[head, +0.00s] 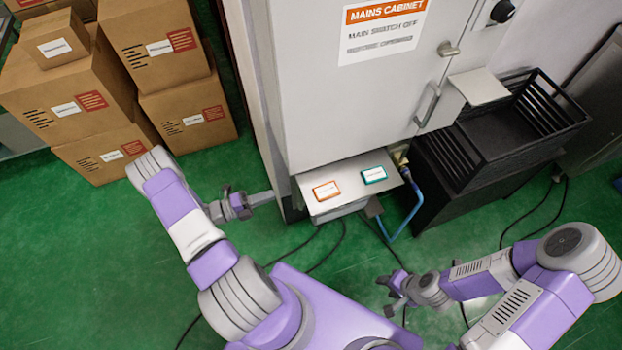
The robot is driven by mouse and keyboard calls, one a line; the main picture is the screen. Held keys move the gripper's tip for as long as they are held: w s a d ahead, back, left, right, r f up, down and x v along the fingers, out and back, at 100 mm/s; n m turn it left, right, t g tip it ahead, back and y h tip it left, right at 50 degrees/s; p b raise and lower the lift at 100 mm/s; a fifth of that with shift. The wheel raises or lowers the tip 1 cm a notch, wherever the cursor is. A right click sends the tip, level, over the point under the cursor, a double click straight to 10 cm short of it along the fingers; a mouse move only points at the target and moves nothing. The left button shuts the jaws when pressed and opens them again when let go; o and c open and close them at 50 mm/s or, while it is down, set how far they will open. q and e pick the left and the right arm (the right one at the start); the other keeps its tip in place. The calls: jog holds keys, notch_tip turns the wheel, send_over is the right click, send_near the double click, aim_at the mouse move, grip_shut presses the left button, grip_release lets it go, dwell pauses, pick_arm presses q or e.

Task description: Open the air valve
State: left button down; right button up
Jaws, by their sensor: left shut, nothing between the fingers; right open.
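A small brass-yellow fitting (401,158) sits at the cabinet's lower right corner, beside the blue air hose (408,215). It looks like the air valve, but it is too small and partly hidden to tell how its handle stands. My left gripper (268,198) is shut and empty, left of the cabinet's lower front edge and well away from the fitting. My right gripper (388,297) is open and empty, low over the green floor, in front of and below the hose.
The grey mains cabinet (350,110) has a small shelf (347,186) with an orange-framed label (326,191) and a teal-framed label (374,175). A black crate (520,120) stands right. Cardboard boxes (75,90) are stacked left. Black cables cross the green floor (80,270).

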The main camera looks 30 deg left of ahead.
pick_arm(q)
jog(key=shift+d, duration=0.1)
pick_arm(e)
jog(key=shift+s, duration=0.1)
pick_arm(q)
jog(key=b+x, duration=0.1)
jog(key=x, duration=1.3)
jog(key=shift+b, duration=0.35)
pick_arm(e)
jog(key=shift+f, duration=0.8)
jog(key=shift+r, duration=0.1)
